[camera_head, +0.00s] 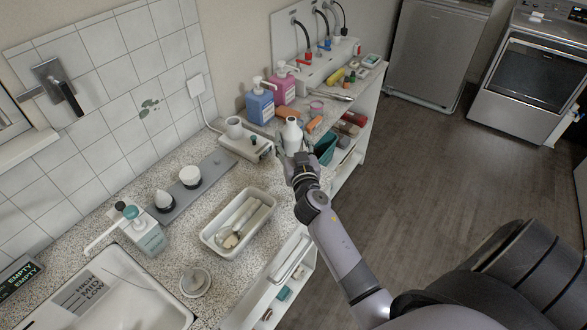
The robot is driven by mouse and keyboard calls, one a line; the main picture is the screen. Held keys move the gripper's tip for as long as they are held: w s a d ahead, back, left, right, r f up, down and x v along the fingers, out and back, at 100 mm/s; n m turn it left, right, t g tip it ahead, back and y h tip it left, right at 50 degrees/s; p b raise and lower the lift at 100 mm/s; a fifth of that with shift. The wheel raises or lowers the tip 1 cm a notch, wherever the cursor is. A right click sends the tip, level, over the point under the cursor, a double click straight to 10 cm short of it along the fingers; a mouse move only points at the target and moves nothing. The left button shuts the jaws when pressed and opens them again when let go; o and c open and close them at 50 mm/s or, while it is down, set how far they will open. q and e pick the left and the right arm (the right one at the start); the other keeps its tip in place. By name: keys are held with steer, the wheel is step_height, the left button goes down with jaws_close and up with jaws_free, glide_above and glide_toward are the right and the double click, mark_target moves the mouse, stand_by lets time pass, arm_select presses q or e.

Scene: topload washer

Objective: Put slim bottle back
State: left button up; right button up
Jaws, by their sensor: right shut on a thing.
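My right gripper (301,160) reaches in from the lower right over the front edge of the counter. It is shut on a white slim bottle (291,134), which is upright. The bottle is just right of the grey tray with a white cup, near the shelf unit. Whether the bottle's base touches a surface is hidden by the gripper. My left gripper is not in view.
A blue pump bottle (260,103) and a pink pump bottle (284,86) stand behind the slim bottle. A white tray of brushes (213,238) lies on the speckled counter (180,219). A sink (115,295) is at lower left. The floor (430,165) is clear.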

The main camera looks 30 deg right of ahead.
mark_target(292, 155)
step_height(292, 155, down, 6)
steer(key=shift+w+r+b, duration=0.15)
steer(key=shift+r+b, duration=0.1)
steer(key=shift+b, duration=0.95)
step_height(292, 155, down, 4)
steer(key=b, duration=0.2)
steer(key=shift+r+b, duration=0.2)
steer(key=shift+b, duration=0.1)
steer(key=shift+f, duration=0.25)
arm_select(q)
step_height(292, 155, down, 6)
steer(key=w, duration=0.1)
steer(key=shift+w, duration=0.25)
arm_select(e)
steer(key=shift+f+b, duration=0.15)
steer(key=shift+b, duration=0.15)
steer(key=o, duration=1.1)
steer(key=shift+c, duration=0.2)
steer(key=o, duration=0.4)
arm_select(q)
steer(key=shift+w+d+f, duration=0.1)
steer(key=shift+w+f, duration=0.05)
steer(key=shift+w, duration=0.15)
